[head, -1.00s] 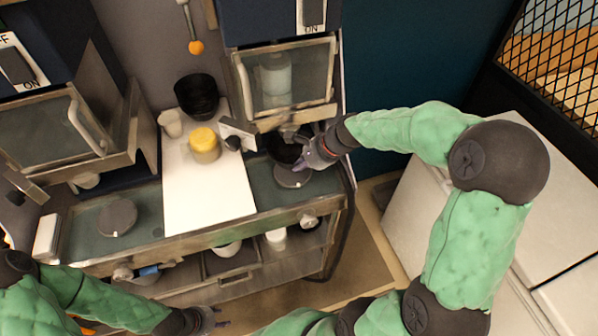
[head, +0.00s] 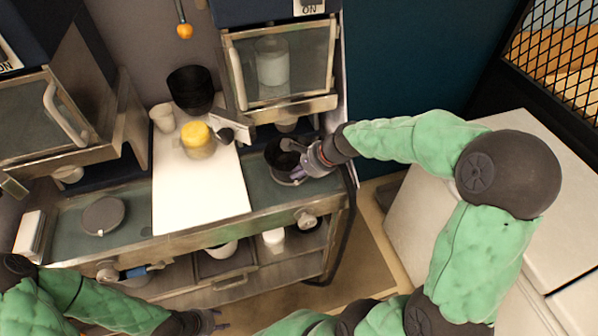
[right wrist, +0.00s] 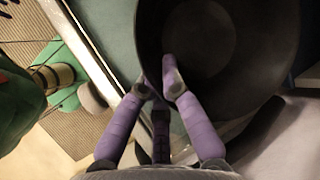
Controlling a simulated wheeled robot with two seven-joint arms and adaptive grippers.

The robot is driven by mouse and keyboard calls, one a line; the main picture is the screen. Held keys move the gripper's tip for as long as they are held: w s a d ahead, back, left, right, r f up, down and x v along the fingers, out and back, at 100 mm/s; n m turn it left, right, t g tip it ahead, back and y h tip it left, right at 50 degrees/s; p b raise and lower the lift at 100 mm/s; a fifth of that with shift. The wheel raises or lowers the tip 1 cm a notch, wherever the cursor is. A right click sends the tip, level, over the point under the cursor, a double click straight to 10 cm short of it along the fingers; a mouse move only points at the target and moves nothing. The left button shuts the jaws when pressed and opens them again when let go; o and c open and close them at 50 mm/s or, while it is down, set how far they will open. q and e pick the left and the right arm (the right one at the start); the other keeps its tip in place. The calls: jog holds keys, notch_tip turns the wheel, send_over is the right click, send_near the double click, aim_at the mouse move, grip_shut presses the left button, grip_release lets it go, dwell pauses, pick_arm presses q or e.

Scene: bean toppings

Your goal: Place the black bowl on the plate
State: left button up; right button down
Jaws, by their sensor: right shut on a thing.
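The black bowl (head: 281,157) is at the right end of the counter, over a flat grey disc (head: 288,183) that may be the plate; only the disc's near edge shows. I cannot tell if the bowl touches it. My right gripper (head: 301,170) is shut on the bowl's rim from the right. In the right wrist view the purple fingers (right wrist: 158,88) pinch the rim of the bowl (right wrist: 225,45). My left gripper (head: 219,320) is low at the bottom edge, away from the counter, its fingers apart and empty.
A similar grey disc (head: 103,215) lies on the left counter. A white board (head: 200,195) lies between, with a yellow-lidded jar (head: 197,139), a pale cup (head: 162,118) and black stacked bowls (head: 190,88) towards the back. A glass-fronted cabinet (head: 280,65) hangs above the right counter.

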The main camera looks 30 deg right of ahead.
jog(key=shift+s, duration=0.1)
jog(key=c, duration=1.4)
grip_release()
jog(key=shift+f, duration=0.15)
jog(key=shift+r, duration=0.4)
jog(key=p+v, duration=0.2)
jog(key=v, duration=0.9)
jog(key=shift+s+d+r+p, duration=0.1)
jog(key=shift+s+r+p, duration=0.1)
jog(key=shift+r+p, duration=0.15)
